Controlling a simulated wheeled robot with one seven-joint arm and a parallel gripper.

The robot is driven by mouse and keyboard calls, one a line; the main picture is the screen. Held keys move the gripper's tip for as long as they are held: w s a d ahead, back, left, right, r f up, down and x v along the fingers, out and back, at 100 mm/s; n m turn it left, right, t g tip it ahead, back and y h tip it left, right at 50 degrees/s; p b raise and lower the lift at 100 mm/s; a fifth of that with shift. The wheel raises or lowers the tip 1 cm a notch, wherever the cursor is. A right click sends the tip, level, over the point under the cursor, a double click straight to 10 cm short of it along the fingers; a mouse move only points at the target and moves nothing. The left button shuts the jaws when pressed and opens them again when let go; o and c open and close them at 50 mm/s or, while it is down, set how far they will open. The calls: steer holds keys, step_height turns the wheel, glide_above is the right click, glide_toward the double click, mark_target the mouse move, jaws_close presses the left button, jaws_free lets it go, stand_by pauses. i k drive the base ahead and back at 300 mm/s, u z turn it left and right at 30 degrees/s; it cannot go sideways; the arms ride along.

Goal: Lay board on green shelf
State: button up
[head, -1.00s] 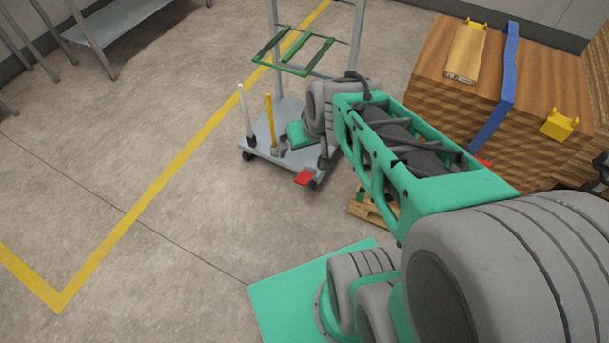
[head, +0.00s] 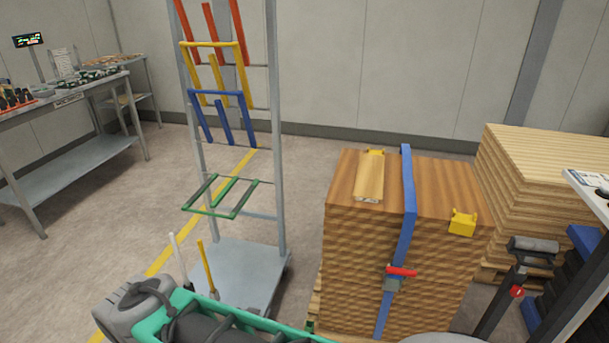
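The green shelf (head: 246,200) is an open frame of green bars, the lowest of the coloured tiers on a tall grey rack. No board lies on it. A short pale wooden board (head: 369,182) lies flat on top of the strapped wood stack, right of the rack, with a yellow piece at its far end. My arm shows along the bottom left, in front of the rack's base. My gripper is not visible, so its state and anything in it are hidden.
Blue (head: 217,93), yellow (head: 243,75) and red (head: 238,30) tiers stand above the green one. A white and a yellow rod rise from the rack's base (head: 250,270). The wood stack (head: 345,255) has a blue strap (head: 408,190). A workbench (head: 70,98) stands left. Floor between bench and rack is clear.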

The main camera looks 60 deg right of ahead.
mark_target(218, 197)
steer(key=u, duration=1.9)
steer(key=k, duration=1.3)
steer(key=z, duration=1.75)
steer(key=i, duration=1)
steer(key=z, duration=0.05)
